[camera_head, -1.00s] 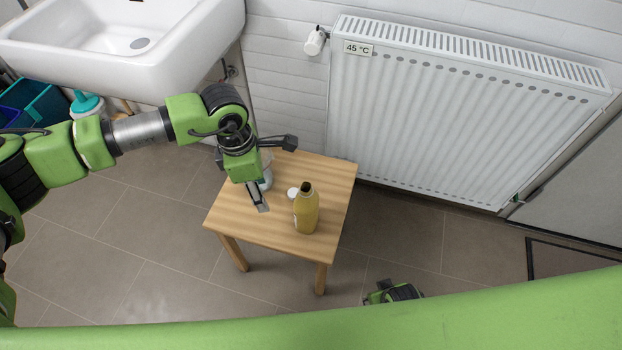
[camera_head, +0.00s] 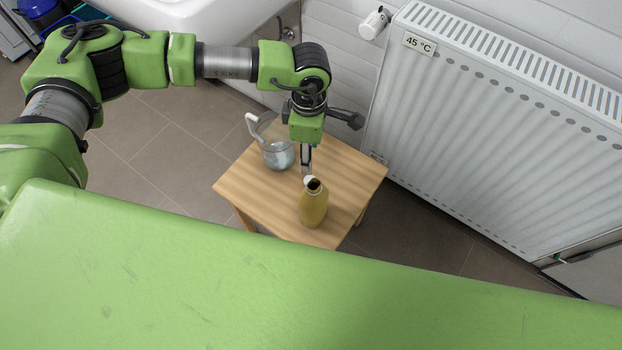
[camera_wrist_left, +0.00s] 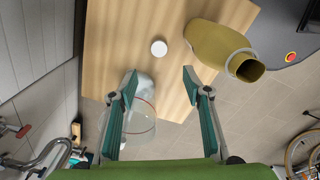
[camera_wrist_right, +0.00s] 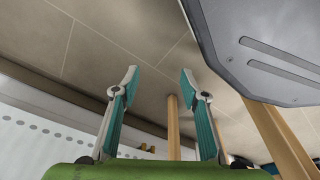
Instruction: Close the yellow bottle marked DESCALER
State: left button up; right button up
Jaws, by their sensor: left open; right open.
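The yellow bottle (camera_head: 313,207) stands upright on the small wooden table, its dark mouth uncovered. It also shows in the left wrist view (camera_wrist_left: 212,44); no marking is readable. A round white cap (camera_wrist_left: 159,48) lies on the tabletop beside it; in the head view the cap (camera_head: 309,180) is partly hidden behind the bottle's neck. My left gripper (camera_head: 306,168) is open and empty, pointing down above the table near the cap. In its wrist view, the cap lies ahead between the fingertips (camera_wrist_left: 160,82). My right gripper (camera_wrist_right: 158,76) is open and empty, low near a table leg.
A clear jug (camera_head: 278,154) stands on the wooden table (camera_head: 258,195) left of the bottle, close to my left gripper; it also shows between the fingers in the left wrist view (camera_wrist_left: 141,122). A white radiator (camera_head: 490,120) is at the right. A table leg (camera_wrist_right: 173,125) stands beyond my right gripper.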

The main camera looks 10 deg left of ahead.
pick_arm(q)
send_over(310, 177)
jog(key=s, duration=0.1)
notch_tip(310, 177, down, 7)
jog(key=shift+s+d+r+b, duration=0.1)
jog(key=shift+r+b, duration=0.1)
jog(key=shift+b, duration=0.15)
jog(key=shift+f, duration=0.65)
pick_arm(e)
jog(key=shift+w+r, duration=0.85)
jog(key=shift+r, duration=0.3)
pick_arm(q)
notch_tip(310, 177, down, 5)
jog(key=shift+f+b, duration=0.1)
jog(key=shift+b, duration=0.3)
pick_arm(e)
jog(key=shift+w+a+r, duration=0.1)
jog(key=shift+w+r, duration=0.2)
jog(key=shift+r, duration=0.25)
jog(key=shift+w+a+r, duration=0.1)
jog(key=shift+w+r, duration=0.15)
jog(key=shift+r, duration=0.25)
pick_arm(q)
jog(key=c, duration=0.8)
